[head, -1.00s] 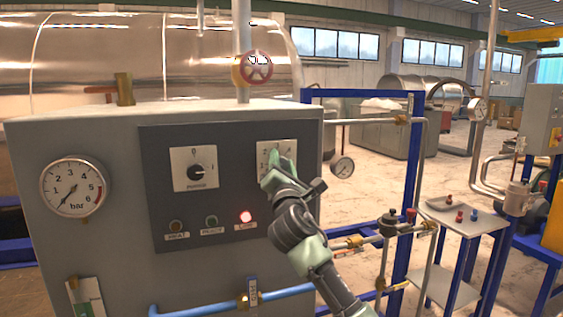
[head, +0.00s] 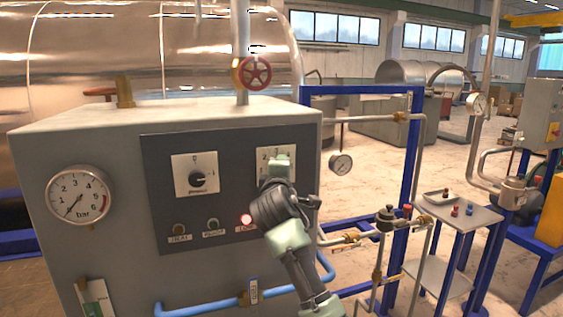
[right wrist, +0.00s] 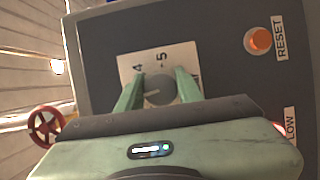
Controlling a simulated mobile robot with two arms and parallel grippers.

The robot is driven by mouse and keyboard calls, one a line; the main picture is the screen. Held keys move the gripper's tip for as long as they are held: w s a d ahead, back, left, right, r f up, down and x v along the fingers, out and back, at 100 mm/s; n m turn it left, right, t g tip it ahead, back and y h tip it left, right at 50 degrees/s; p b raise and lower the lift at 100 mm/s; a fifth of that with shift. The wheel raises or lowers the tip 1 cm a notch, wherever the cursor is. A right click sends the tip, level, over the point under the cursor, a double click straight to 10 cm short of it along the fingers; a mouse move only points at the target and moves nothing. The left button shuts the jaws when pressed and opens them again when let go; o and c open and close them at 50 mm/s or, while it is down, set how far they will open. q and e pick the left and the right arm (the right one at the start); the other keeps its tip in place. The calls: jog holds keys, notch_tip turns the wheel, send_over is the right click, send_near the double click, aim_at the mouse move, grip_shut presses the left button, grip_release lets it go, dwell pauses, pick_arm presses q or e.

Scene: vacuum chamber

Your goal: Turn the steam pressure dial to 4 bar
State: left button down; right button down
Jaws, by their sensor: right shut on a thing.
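The steam pressure dial is a dark grey round knob (right wrist: 159,89) on a white numbered plate (right wrist: 155,58), with 4 and 5 readable in the right wrist view. In the head view the plate (head: 264,163) is at the right of the dark panel, its knob hidden by my gripper. My right gripper (right wrist: 159,84) is shut on the knob, a pale green finger on each side. It also shows in the head view (head: 279,166). A pale line on the knob points roughly left in the wrist view; the number it marks is unclear. My left gripper is not in view.
The bar gauge (head: 80,195) needle points low left. A red handwheel (head: 257,73) stands above the cabinet. Blue frame and pipes lie right.

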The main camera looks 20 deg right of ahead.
jog(key=m+g+y+p, duration=0.1)
jog(key=m+p, duration=0.1)
jog(key=m+g+p, duration=0.1)
jog(key=m+p, duration=0.2)
jog(key=shift+y, duration=0.4)
jog(key=shift+m+y+p, duration=0.5)
jog(key=shift+m+p, duration=0.6)
jog(key=shift+a+f+m+g+y+p, duration=0.1)
jog(key=shift+f+m+g+y+p, duration=0.1)
jog(key=shift+m+g+y+p, duration=0.35)
jog(key=shift+f+m+p, duration=0.1)
jog(key=shift+m+p, duration=0.25)
jog(key=shift+m, duration=0.1)
jog(key=c, duration=1)
grip_release()
jog(key=shift+o, duration=0.2)
